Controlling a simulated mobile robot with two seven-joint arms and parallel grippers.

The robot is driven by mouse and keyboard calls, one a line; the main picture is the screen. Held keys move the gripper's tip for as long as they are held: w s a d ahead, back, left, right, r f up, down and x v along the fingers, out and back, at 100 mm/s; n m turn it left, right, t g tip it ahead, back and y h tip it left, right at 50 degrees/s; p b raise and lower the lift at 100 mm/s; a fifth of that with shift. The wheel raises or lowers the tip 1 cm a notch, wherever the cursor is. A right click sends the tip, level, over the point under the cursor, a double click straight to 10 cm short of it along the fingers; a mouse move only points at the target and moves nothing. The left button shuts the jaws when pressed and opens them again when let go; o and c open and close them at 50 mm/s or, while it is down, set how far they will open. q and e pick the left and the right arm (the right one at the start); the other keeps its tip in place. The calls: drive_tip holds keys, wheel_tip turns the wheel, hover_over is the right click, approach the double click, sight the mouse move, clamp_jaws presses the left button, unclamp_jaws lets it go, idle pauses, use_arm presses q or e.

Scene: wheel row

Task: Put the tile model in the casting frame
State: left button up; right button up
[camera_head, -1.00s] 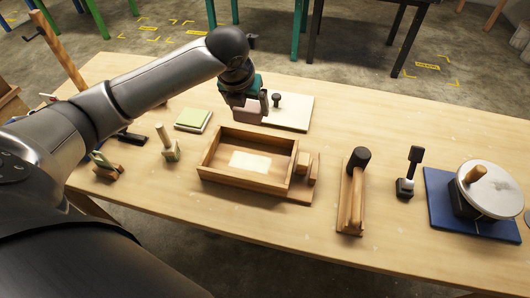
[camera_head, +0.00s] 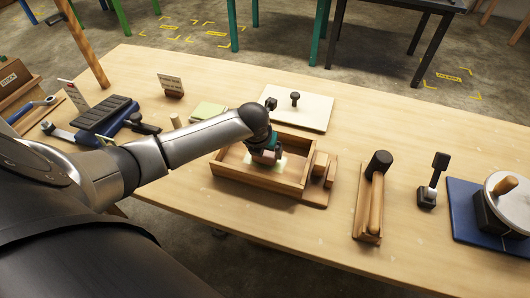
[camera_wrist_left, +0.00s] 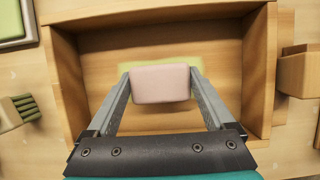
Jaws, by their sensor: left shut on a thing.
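The tile model, a pale pink block with rounded edges (camera_wrist_left: 160,84), is held between the two fingers of my left gripper (camera_head: 266,156). The casting frame (camera_head: 250,183) is an open wooden box near the middle of the table; its walls also surround the block in the left wrist view (camera_wrist_left: 66,90). My left gripper points down inside the frame's outline, over a pale yellow-green patch (camera_head: 284,167) on its floor. The patch shows around the block, and I cannot tell whether the block touches the floor. My right gripper is not in view.
A white board with a black knob (camera_head: 315,112) lies behind the frame. Small wooden blocks (camera_head: 325,170) sit at its right end. A green pad (camera_head: 207,110) lies behind left.

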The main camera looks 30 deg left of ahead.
use_arm(q)
drive_tip(key=shift+f, duration=0.2)
drive_tip(key=o, duration=1.3)
drive_tip(key=shift+f, duration=0.15)
drive_tip(key=shift+s+r, duration=0.1)
drive_tip(key=shift+r, duration=0.45)
drive_tip(key=p+v, duration=0.3)
drive_tip(key=v, duration=0.8)
drive_tip(key=shift+s+r, duration=0.1)
drive_tip(key=shift+r, duration=0.05)
